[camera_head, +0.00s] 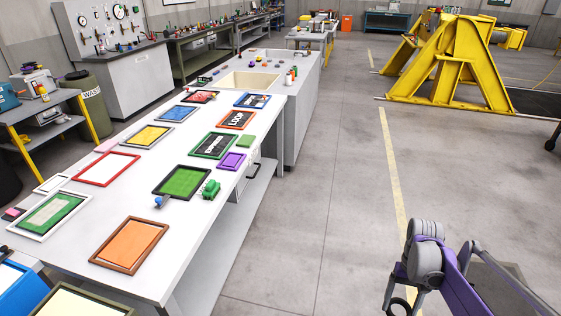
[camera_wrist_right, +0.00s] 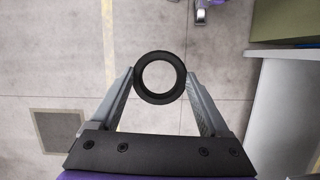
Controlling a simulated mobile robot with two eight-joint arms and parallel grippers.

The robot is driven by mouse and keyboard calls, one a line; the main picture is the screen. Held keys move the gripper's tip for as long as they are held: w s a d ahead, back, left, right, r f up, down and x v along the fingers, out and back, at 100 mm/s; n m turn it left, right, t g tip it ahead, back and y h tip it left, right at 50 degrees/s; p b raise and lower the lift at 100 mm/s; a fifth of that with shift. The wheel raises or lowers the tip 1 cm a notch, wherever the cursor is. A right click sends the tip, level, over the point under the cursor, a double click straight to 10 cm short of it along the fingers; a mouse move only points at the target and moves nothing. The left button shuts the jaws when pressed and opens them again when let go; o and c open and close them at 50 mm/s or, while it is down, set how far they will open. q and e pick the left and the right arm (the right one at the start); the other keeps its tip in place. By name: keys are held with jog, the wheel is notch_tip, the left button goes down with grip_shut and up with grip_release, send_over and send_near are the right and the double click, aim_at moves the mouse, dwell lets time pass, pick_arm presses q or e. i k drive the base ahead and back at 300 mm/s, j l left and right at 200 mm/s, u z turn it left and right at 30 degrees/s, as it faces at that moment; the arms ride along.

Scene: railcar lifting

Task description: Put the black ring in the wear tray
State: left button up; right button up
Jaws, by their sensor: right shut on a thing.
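The black ring (camera_wrist_right: 160,98) is held between the two grey fingers of my right gripper (camera_wrist_right: 160,82) in the right wrist view, its hole facing the camera. In the head view my right gripper (camera_head: 392,300) is at the bottom right, over the floor and apart from the white table, with a dark ring shape at its tip. Several framed trays lie on the table. The labels are too small to read surely, so I cannot tell which is the wear tray. My left gripper is not in view.
The long white table (camera_head: 185,262) fills the left, with a green block (camera_head: 211,188), a purple pad (camera_head: 232,161) and a small blue object (camera_head: 160,201) on it. A yellow stand (camera_head: 450,70) is at the back right. Open concrete floor lies between.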

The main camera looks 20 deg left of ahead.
aim_at(183, 181)
jog(key=i+u, duration=0.35)
jog(key=i, duration=0.25)
jog(key=i+l+u, duration=0.3)
jog(key=i, duration=0.35)
jog(key=i+j+u, duration=0.1)
jog(key=i+u, duration=0.5)
jog(key=u, duration=0.2)
jog(key=i+u, duration=0.75)
jog(key=i+l+u, duration=0.3)
jog(key=k+j, duration=0.1)
jog(key=j, duration=0.05)
